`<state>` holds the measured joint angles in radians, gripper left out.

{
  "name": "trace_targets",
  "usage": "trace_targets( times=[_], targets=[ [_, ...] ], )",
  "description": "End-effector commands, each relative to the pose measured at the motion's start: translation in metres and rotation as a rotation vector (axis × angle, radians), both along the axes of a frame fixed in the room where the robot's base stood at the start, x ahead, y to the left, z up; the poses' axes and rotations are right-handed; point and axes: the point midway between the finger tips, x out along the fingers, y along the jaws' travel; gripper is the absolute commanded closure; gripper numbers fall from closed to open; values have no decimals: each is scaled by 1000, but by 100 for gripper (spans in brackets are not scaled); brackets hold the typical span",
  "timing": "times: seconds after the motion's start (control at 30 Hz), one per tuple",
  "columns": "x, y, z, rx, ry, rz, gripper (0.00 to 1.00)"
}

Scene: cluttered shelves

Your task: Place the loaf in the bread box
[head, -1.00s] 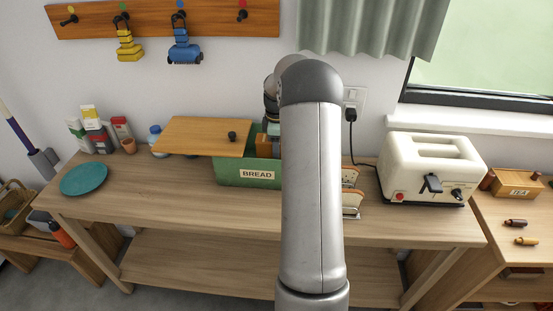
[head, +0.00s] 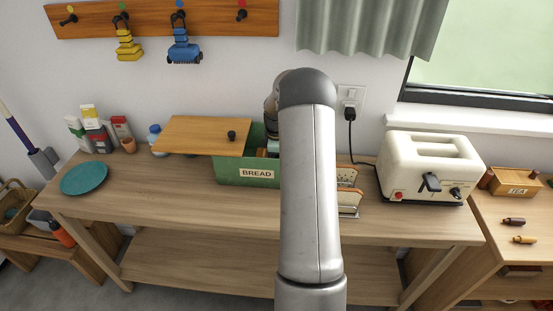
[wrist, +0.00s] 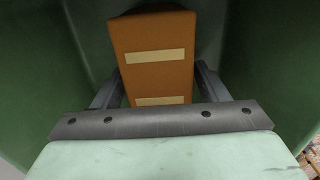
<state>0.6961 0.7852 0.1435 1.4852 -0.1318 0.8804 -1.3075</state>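The green bread box (head: 232,178), labelled BREAD, stands on the bench with its wooden lid (head: 195,136) pushed to the left, leaving its right part open. The brown loaf (wrist: 153,35), with two pale strips, is between the fingers of my gripper (wrist: 160,72) in the wrist view, with green box walls around it. The fingers lie along both sides of the loaf and appear shut on it. In the head view, a bit of the loaf (head: 262,153) shows in the opening; my arm hides the rest. Whether the loaf touches the floor of the box is hidden.
A toaster (head: 431,170) stands to the right, with a rack of bread slices (head: 348,200) between it and my arm. A teal plate (head: 84,178) and several cartons (head: 97,138) are at the left. The bench front left of centre is clear.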

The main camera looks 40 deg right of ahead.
Motion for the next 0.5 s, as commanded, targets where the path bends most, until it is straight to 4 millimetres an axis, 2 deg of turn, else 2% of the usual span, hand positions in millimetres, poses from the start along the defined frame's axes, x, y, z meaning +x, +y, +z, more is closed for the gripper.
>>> trace_targets(
  times=[0.3, 0.4, 0.5],
  targets=[
    [0, 0, 2, 0, 0, 0, 27],
    [0, 0, 9, -1, -1, 0, 27],
    [1, -1, 24, -2, -4, 0, 27]
  ],
)
